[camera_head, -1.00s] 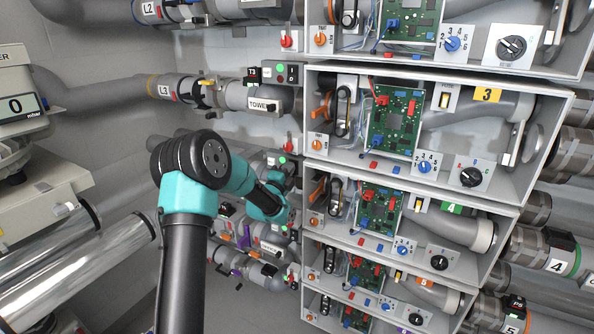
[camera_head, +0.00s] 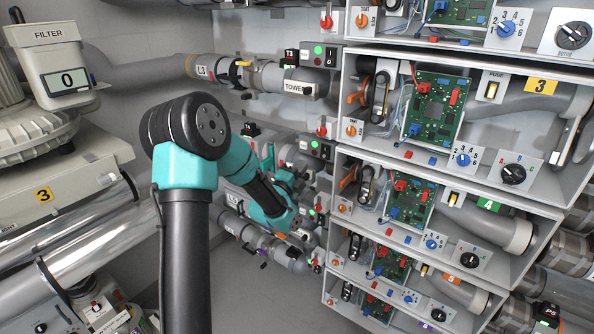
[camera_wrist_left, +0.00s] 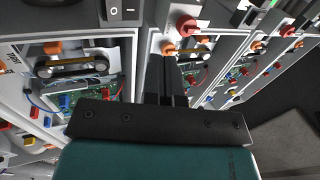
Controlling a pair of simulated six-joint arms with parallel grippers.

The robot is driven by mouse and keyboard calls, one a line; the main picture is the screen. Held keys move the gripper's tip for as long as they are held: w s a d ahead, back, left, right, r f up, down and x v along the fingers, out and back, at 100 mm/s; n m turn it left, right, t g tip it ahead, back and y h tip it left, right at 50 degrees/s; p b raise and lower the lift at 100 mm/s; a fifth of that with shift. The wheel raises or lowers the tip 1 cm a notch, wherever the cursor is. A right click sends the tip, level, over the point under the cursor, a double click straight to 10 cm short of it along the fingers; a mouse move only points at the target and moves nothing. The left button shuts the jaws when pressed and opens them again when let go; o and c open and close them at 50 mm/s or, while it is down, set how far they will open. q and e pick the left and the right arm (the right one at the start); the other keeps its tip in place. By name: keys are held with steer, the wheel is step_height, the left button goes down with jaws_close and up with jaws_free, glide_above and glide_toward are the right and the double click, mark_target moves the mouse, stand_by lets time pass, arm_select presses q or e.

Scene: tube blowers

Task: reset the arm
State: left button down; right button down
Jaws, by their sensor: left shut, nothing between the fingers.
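My left arm (camera_head: 187,230), black with teal joints, rises from the bottom of the head view and bends right at its elbow. Its teal wrist (camera_head: 273,213) is in front of the pipes, left of the shelf units. The fingers are hidden or too small to make out there. In the left wrist view my left gripper (camera_wrist_left: 170,66) shows as dark fingers, closed together and empty. Past the fingertips are an orange knob (camera_wrist_left: 168,48) and a red switch (camera_wrist_left: 186,26); contact with them cannot be judged. My right gripper is in neither view.
Stacked grey shelf units with green circuit boards (camera_head: 434,105) fill the right side. A "TOWER" pipe (camera_head: 298,88) runs along the back wall. A filter machine (camera_head: 60,75) and shiny pipes (camera_head: 75,235) stand at left. Some floor (camera_head: 265,305) is clear below.

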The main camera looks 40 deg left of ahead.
arm_select(q)
steer(key=shift+s, duration=0.95)
steer(key=s+d+f+n+g+h, duration=0.15)
steer(key=d+f+n+g, duration=0.3)
steer(key=f, duration=0.45)
steer(key=s+d+f+n+g, duration=0.25)
steer(key=d+f, duration=0.25)
steer(key=f, duration=0.5)
steer(key=s+d+f+n+g+h, duration=0.1)
steer(key=d+f+n+g, duration=0.35)
steer(key=f, duration=0.45)
steer(key=s+d+f+n+g+h, duration=0.1)
steer(key=s+d+f+n+g, duration=0.3)
steer(key=s, duration=0.5)
steer(key=s+d+f+n+g+h, duration=0.1)
steer(key=s+d+f+n+g, duration=0.3)
steer(key=s+d+f, duration=0.3)
steer(key=s+f+g, duration=0.1)
steer(key=s, duration=0.2)
steer(key=shift+f+g, duration=0.25)
steer(key=shift+g, duration=0.1)
steer(key=shift+d, duration=0.1)
